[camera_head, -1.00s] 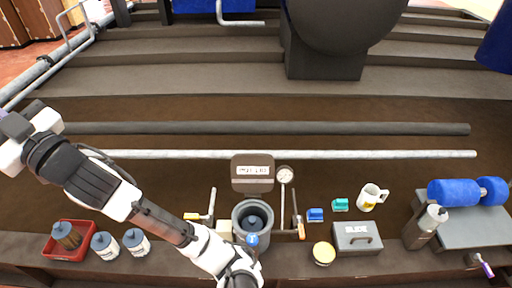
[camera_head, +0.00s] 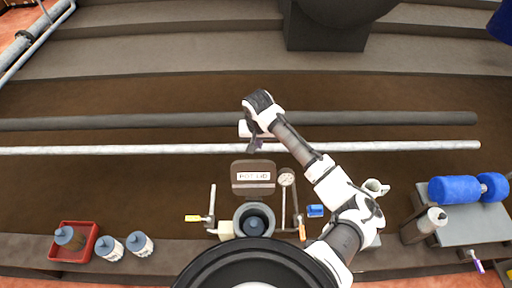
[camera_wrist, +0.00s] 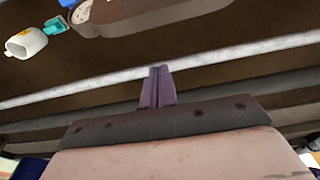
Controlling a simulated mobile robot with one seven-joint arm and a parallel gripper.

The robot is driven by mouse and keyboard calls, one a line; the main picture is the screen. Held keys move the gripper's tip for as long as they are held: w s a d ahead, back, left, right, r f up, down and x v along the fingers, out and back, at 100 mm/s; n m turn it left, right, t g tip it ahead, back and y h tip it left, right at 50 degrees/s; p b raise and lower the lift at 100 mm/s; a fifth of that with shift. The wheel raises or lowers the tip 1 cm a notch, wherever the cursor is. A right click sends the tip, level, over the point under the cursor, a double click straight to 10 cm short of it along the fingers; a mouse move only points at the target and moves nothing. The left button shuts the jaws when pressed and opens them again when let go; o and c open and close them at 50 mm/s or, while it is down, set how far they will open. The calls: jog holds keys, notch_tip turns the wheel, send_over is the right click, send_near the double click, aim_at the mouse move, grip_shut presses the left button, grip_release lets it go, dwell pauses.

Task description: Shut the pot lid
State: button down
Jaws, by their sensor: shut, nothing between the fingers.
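The pot lid (camera_head: 253,188) stands raised at the back of the pot (camera_head: 240,228), its labelled face toward the head camera. The pot's mouth is uncovered and a dark blue knobbed object (camera_head: 255,225) shows inside. My gripper (camera_head: 255,145) is just behind the lid's top edge in the picture, apart from the lid as far as I can tell. In the wrist view my gripper's purple fingers (camera_wrist: 157,72) are together and empty. A brown-grey plate at the top of the wrist view looks like the lid (camera_wrist: 165,18).
A dial gauge (camera_head: 286,179) stands right of the lid, and a clamp-like tool (camera_head: 211,205) left. A blue block (camera_head: 315,211) and a mug (camera_head: 375,187) lie further right, the mug partly behind my arm. A pale rail (camera_head: 120,149) runs behind. Bottles and a red tray (camera_head: 92,243) are left.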

aim_at(253, 174)
notch_tip(253, 174, down, 8)
jog(key=s+p, duration=0.2)
jog(key=p, duration=0.1)
jog(key=shift+r, duration=0.2)
jog(key=shift+s+r, duration=0.1)
jog(key=shift+r, duration=0.05)
dwell(0.6)
